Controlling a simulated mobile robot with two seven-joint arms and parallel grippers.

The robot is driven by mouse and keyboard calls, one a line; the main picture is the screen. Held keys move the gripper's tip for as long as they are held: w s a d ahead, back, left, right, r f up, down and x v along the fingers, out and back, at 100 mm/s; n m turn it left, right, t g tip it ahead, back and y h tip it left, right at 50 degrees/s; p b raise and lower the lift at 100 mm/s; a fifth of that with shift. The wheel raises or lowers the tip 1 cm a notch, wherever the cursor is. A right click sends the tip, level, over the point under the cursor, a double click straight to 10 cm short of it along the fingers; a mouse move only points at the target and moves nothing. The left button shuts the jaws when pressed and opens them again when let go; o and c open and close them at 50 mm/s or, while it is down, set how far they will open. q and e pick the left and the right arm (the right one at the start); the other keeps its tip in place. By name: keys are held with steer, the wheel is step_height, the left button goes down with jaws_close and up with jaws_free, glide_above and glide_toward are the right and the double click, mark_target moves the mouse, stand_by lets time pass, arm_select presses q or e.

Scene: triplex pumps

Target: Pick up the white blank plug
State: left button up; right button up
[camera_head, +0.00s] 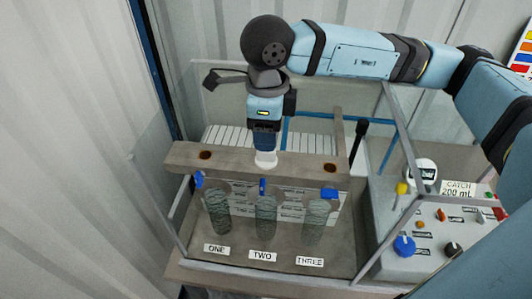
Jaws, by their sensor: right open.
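The white blank plug (265,159) is at the middle of the grey-brown beam (230,160), above the cylinder labelled TWO. My right gripper (265,143) points down directly over the plug, and its dark fingers meet the plug's upper part in the picture. The gripper is open; the fingers hide the top of the plug, and I cannot tell whether they touch it. My left gripper is not in view.
Two brown round ports (205,155) and (330,167) sit on the beam at either side. Clear cylinders (219,213) hang below. Transparent panels (160,190) surround the rig. A control panel (440,235) with knobs and a gauge (423,172) stands at right.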

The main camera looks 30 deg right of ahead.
step_height(320, 180, down, 4)
steer(key=shift+r+p, duration=0.2)
steer(key=shift+p, duration=0.25)
jaws_close()
steer(key=shift+r, duration=0.1)
steer(key=shift+w+r, duration=0.1)
steer(key=shift+r, duration=0.45)
step_height(320, 180, up, 19)
steer(key=b, duration=0.3)
steer(key=shift+b, duration=0.3)
